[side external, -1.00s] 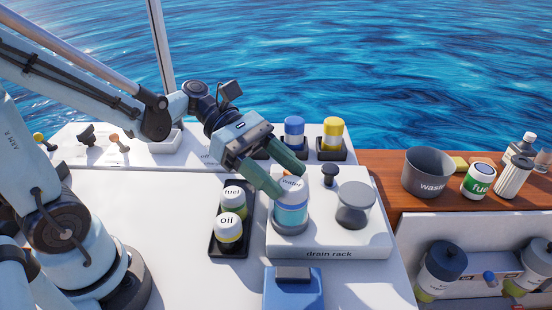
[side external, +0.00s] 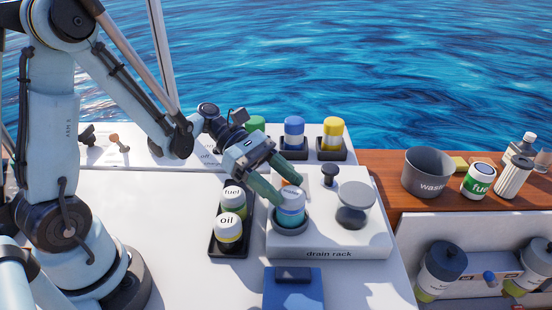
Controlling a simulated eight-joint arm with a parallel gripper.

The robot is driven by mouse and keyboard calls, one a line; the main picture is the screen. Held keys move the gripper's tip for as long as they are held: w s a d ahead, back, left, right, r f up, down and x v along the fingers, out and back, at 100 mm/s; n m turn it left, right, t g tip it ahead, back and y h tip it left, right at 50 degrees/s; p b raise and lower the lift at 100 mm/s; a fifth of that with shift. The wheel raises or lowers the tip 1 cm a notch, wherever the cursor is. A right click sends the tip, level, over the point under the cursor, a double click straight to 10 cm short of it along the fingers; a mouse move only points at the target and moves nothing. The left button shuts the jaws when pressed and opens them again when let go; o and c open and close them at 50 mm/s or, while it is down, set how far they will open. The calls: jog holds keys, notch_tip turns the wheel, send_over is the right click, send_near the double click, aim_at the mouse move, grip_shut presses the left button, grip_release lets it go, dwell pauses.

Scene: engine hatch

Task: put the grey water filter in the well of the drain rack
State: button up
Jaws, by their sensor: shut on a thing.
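The drain rack (side external: 330,253) is a white block with its name on the front. A pale, bluish cylinder (side external: 291,207) stands upright in the dark round well (side external: 290,230) at its left; I take it for the water filter, though its label is not readable now. My gripper (side external: 288,193) comes down from the upper left and is shut on the top of this cylinder, one finger on each side. The fingers hide part of its top. The bottom of the cylinder is hidden inside the well's rim.
On the rack stand a grey disc (side external: 357,196) over a dark base and a dark knob (side external: 330,174). A black tray (side external: 219,246) with fuel and oil filters is close left. A blue box (side external: 293,290) sits in front; a waste pot (side external: 427,172) is right.

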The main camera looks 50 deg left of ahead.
jog(key=shift+f, duration=0.2)
jog(key=o, duration=1.2)
